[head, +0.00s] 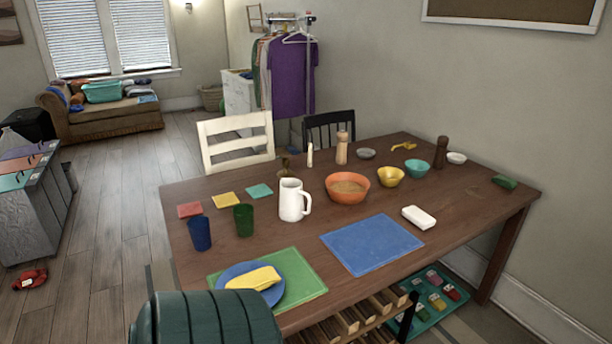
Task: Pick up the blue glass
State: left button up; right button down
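The blue glass (200,233) stands upright near the left edge of the wooden table (400,270). A green glass (243,220) stands just to its right, a small gap apart. Nothing covers the blue glass in the head view. Neither of my grippers shows in this view, so I cannot see where they are or whether they hold anything.
A white pitcher (291,200) and an orange bowl (347,187) stand right of the glasses. A blue plate (268,294) with a yellow napkin (252,278) lies in front. A dark green rounded chair back (205,320) blocks the near edge. Coloured coasters (226,200) lie behind the glasses.

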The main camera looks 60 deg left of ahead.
aim_at(198, 227)
jog(key=u, duration=2.8)
